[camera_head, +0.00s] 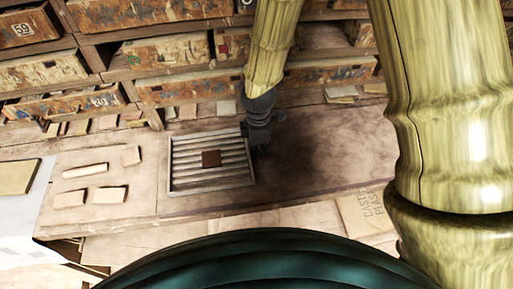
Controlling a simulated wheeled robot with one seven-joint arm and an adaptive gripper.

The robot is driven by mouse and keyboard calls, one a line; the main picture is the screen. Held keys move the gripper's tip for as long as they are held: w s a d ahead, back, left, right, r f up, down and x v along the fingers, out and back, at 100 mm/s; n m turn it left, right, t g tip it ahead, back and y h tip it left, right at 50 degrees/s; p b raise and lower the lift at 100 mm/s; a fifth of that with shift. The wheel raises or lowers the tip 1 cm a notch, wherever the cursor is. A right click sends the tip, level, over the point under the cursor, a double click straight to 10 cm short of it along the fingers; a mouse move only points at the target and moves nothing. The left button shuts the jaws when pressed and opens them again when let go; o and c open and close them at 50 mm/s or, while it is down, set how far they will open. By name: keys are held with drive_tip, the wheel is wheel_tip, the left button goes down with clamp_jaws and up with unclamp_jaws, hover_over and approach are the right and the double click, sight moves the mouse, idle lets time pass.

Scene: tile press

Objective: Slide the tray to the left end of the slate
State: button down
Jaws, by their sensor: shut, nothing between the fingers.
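The tray (212,189) is a pale rectangular frame with slats across it. It lies flat near the left end of the slate (330,155), a long brown-grey slab with a dark smudged patch right of the tray.
Several pale clay pieces (87,170) lie left of the slate. A shelf of worn wooden drawers (168,55) runs along the back, with more loose pieces (188,112) below it. A lettered board (364,212) lies at front right. The slate right of my gripper is clear.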

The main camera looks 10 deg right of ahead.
sight(271, 153)
drive_tip(key=d+p, duration=0.1)
drive_tip(key=d, duration=0.3)
drive_tip(key=shift+s+d+r, duration=0.1)
drive_tip(key=shift+d+r, duration=0.05)
drive_tip(key=shift+r, duration=0.3)
wheel_tip(271, 153, up, 9)
drive_tip(key=b, duration=0.2)
idle(0.4)
